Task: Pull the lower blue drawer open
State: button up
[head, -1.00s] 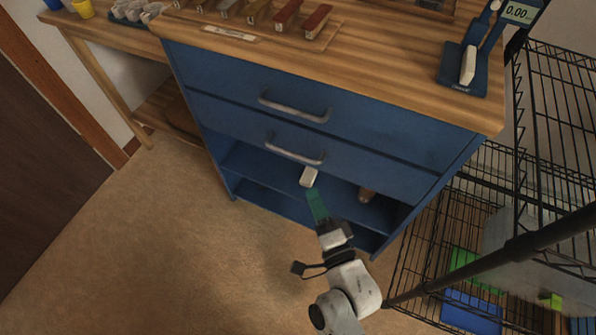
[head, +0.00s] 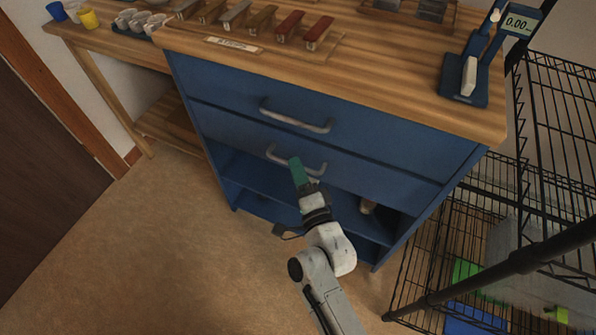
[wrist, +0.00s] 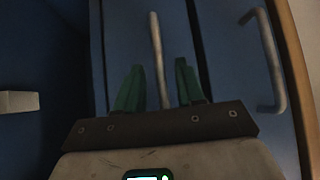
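The blue cabinet has two drawers. The lower blue drawer (head: 375,178) is closed, and its grey bar handle (head: 278,157) is partly hidden behind my gripper in the head view. In the wrist view the lower handle (wrist: 159,60) stands between and beyond the green fingers. My gripper (head: 296,165) is open, its two fingers (wrist: 160,75) apart with a gap between them. The fingers are at the lower handle; I cannot tell whether they touch it. The upper drawer (head: 345,115) is also closed, with its own handle (head: 295,118), seen at right in the wrist view (wrist: 270,60).
Open shelves lie below the drawers, with a brownish object (head: 367,206) and a white block (wrist: 18,102). A black wire rack (head: 475,225) stands close on the right. The wooden top (head: 385,65) carries a scale (head: 466,75). The floor (head: 170,250) at left is clear.

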grip_shut()
dwell(0.3)
dwell(0.4)
